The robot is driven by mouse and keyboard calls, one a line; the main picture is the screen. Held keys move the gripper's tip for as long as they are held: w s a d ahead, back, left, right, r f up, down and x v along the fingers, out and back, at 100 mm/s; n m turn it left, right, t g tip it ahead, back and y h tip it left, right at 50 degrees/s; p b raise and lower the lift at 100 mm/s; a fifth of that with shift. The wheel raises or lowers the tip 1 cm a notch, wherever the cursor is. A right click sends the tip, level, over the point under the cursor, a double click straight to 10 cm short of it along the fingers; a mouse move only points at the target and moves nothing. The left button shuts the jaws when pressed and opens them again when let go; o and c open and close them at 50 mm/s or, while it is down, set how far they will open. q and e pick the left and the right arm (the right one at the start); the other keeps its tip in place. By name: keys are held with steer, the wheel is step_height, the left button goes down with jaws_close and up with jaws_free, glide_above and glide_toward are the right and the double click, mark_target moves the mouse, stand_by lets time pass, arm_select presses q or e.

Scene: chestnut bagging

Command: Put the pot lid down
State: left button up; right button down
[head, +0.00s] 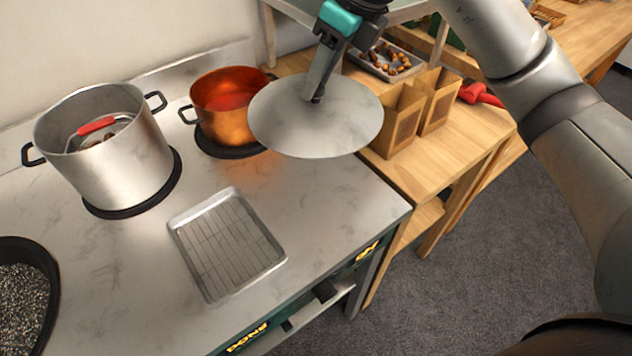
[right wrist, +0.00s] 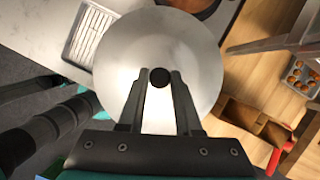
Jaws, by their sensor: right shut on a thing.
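The pot lid (head: 300,125) is a round, pale metal disc with a small dark knob. My right gripper (head: 318,98) is shut on the knob and holds the lid in the air, in front of the copper pot and over the right part of the steel counter. In the right wrist view the lid (right wrist: 190,65) fills the middle, with the knob between the fingertips of the right gripper (right wrist: 159,80). The copper pot (head: 225,122) has no lid on it and holds something orange-red. My left gripper is not in view.
A large steel pot (head: 110,165) with a red-handled thing inside stands at left. A wire-rack tray (head: 228,245) lies on the counter, with free room around it. A black pan (head: 40,262) is at lower left. Paper bags (head: 400,120) and a chestnut tray (head: 385,72) are on the wooden table.

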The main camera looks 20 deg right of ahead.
mark_target(352, 123)
steer(key=shift+f+b, duration=1.6)
steer(key=shift+f, duration=8.15)
steer(key=shift+f, duration=0.1)
steer(key=c, duration=0.6)
jaws_free()
steer(key=shift+s+d+r, duration=0.1)
steer(key=shift+r, duration=0.4)
steer(key=p+v, duration=0.2)
steer(key=v, duration=0.9)
steer(key=shift+r, duration=0.1)
